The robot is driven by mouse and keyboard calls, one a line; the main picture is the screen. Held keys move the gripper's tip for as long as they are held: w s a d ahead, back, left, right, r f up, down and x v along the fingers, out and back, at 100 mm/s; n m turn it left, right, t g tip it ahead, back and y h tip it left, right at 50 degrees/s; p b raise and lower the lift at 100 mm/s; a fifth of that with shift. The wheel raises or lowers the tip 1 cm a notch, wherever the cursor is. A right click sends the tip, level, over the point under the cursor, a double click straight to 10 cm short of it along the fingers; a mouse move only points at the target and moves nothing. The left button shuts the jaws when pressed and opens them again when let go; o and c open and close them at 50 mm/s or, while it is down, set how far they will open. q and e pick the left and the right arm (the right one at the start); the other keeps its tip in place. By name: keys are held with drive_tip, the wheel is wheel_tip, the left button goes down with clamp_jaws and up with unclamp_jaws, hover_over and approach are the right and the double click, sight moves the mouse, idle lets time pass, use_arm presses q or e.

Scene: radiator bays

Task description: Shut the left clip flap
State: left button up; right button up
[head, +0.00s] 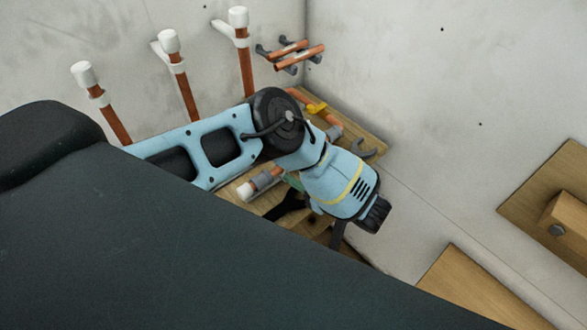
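Two grey clips hold short copper pipes on the back wall near the corner (290,55). On a wooden board (372,137), a grey clip (265,180) sits around a white-ended copper pipe, and a grey hook-shaped clip part (362,151) stands up at the right. I cannot tell which of these is the left clip, or how its flap stands. My blue arm comes in from the left and covers much of the board. Dark parts of my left gripper (288,206) show below the forearm, partly hidden; its opening cannot be made out. My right gripper is not in view.
Copper pipes with white caps (168,41) rise along the left wall in white brackets. A yellow-handled valve (316,108) is on the board behind my arm. A wooden panel with a block (565,215) is at the right. The wall between is clear. A large dark surface fills the lower left.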

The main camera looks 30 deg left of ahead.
use_arm(q)
drive_tip(key=v, duration=0.5)
idle(0.6)
